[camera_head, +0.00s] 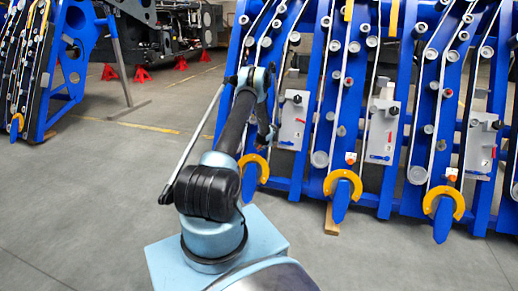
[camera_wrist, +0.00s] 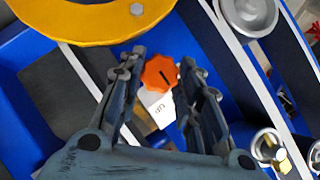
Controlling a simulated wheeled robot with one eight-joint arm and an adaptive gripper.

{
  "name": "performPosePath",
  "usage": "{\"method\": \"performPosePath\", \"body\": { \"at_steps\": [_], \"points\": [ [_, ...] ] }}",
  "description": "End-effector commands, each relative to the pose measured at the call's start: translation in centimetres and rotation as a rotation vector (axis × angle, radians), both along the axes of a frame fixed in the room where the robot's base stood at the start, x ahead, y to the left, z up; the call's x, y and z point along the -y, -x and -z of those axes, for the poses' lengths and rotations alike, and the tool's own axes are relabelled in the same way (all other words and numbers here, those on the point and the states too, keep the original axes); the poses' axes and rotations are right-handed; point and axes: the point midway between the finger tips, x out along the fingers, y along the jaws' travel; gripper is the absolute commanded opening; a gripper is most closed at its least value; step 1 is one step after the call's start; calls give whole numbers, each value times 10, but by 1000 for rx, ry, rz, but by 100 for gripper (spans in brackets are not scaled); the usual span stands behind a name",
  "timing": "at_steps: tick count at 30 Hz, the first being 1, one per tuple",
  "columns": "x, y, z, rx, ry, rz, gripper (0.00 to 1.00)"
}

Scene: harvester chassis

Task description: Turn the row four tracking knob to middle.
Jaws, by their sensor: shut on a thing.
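An orange lobed knob (camera_wrist: 159,73) with a short dark pointer mark sits on a white block (camera_wrist: 157,105) with small print, in the wrist view. My gripper (camera_wrist: 164,62) has one finger on each side of the knob and is shut on it. The dark mark lies toward the right side of the knob's face. In the head view my arm reaches to the left one of the blue row units, and my gripper and the held knob are mostly hidden behind it. Similar orange knobs show on the units to the right, one on the middle unit (camera_head: 350,157).
A yellow curved guard (camera_wrist: 90,22) lies just above the fingers. A round metal roller (camera_wrist: 248,14) is at upper right, and a metal fitting (camera_wrist: 268,147) is at lower right. Blue frame walls are close around. The grey floor (camera_head: 90,200) at left is open.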

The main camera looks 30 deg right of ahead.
Motion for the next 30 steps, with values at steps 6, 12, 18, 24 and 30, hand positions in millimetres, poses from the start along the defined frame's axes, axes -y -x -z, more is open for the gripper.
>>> {"method": "performPosePath", "body": {
  "at_steps": [6, 12, 18, 24, 30],
  "points": [
    [0, -1, 0, 0, 1, -1, 52],
    [0, 0, 0, 0, 1, -1, 52],
    [-1, 5, -7, -1, 1, -1, 52],
    [-4, 22, -27, 0, 1, 0, 52],
    [-7, 42, -51, -1, 1, 1, 52]
  ]
}}
